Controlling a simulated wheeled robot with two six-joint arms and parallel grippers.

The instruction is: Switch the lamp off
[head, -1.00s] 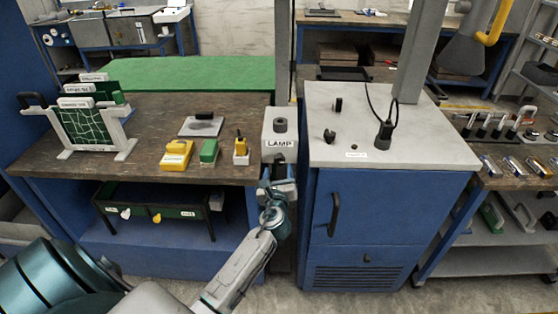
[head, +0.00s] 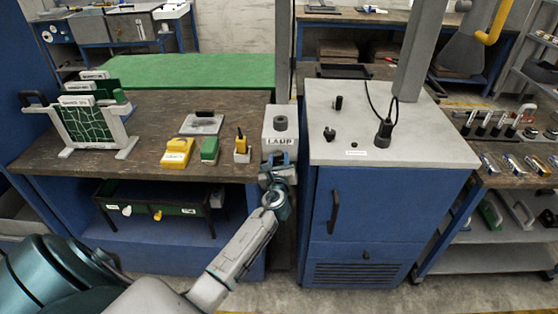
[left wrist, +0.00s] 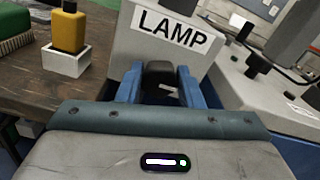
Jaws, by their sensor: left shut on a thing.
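The lamp box (head: 281,117) is a pale grey box with a dark round top piece and a LAMP label (head: 280,141) on its front. It stands between the wooden bench and the white-topped cabinet. My left gripper (head: 280,160) is at its front, just below the label. In the left wrist view the blue fingers (left wrist: 160,82) are on both sides of a dark knob (left wrist: 160,68) under the label, shut on it. The knob's lower part and its setting are hard to make out. My right gripper is not in view.
The wooden bench (head: 120,165) on the left carries yellow and green blocks and a green-panelled rack (head: 90,125). The white-topped cabinet (head: 425,145) on the right holds small knobs and a black corded piece (head: 383,132). A narrow gap separates the two.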

